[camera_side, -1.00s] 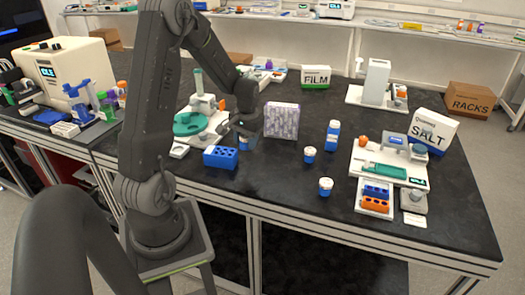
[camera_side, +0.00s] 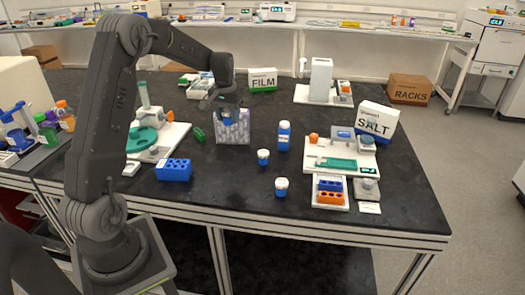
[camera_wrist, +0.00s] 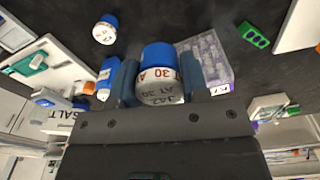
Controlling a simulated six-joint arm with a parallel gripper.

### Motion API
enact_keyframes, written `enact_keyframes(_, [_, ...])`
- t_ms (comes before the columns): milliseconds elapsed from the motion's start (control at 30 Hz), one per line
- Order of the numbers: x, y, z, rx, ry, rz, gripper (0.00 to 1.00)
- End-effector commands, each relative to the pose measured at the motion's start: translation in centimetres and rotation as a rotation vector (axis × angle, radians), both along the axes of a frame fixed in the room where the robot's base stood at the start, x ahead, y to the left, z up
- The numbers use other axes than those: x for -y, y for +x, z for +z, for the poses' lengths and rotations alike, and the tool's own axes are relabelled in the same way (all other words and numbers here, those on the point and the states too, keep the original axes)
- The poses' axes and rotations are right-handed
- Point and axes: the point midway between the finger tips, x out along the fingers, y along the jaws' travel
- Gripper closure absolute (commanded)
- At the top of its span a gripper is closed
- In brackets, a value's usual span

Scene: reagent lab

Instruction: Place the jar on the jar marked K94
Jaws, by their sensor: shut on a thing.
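My gripper (camera_wrist: 158,85) is shut on a jar (camera_wrist: 158,75) with a blue lid and a white label reading "J42". In the side view my gripper (camera_side: 226,108) holds the jar in the air by the purple patterned box (camera_side: 233,130); the jar is mostly hidden there. Two other blue-and-white jars stand on the black table, one nearer the middle (camera_side: 263,157) and one closer to the front edge (camera_side: 281,187). One jar (camera_wrist: 105,30) shows at the upper left of the wrist view. I cannot read K94 on either.
A tall blue bottle (camera_side: 284,136) stands just behind the middle jar. A blue rack (camera_side: 173,170) and green block (camera_side: 199,134) lie left. A white tray (camera_side: 313,143) with orange and blue racks and the SALT box (camera_side: 376,122) are right.

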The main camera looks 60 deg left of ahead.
Motion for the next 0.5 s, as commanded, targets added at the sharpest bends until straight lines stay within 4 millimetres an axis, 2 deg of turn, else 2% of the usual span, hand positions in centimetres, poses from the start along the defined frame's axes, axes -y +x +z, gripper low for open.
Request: enact_keyframes(500, [6.3, 7.9, -6.0, -0.001, 0.0, -0.003, 0.85])
